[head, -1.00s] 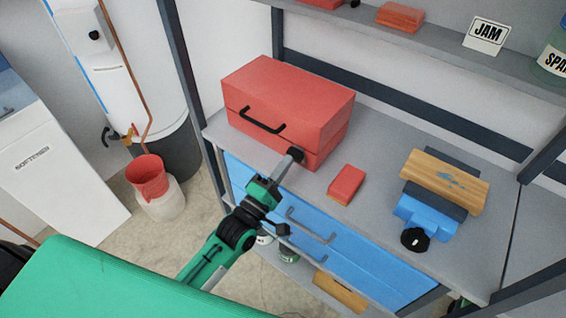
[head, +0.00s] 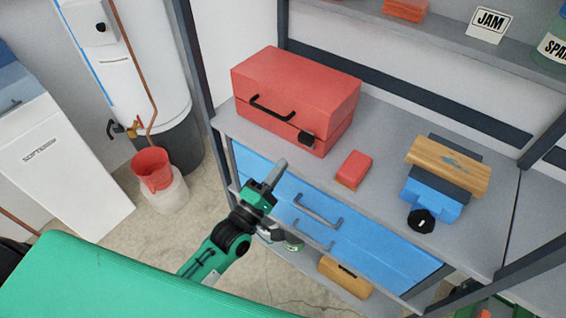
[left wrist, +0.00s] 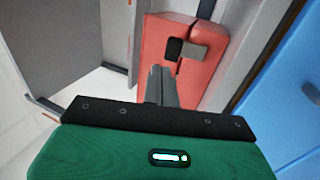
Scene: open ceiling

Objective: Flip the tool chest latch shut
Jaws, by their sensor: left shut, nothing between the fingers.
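The red tool chest (head: 300,85) stands on the grey worktop with its lid down. Its dark latch (head: 306,138) sits at the front right, at the seam between lid and body. In the left wrist view the latch shows as a grey plate (left wrist: 205,51) beside a black square on the red front (left wrist: 160,35); I cannot tell if it is fully fastened. My left gripper (head: 281,164) is shut and empty, below and in front of the latch, apart from it. Its fingers also show in the left wrist view (left wrist: 160,78). My right gripper is not in view.
A small red block (head: 354,169) lies right of the chest on the worktop (head: 380,140). A blue vise (head: 432,197) holding a wooden board (head: 447,165) stands further right. Blue drawers with handles (head: 317,210) are below.

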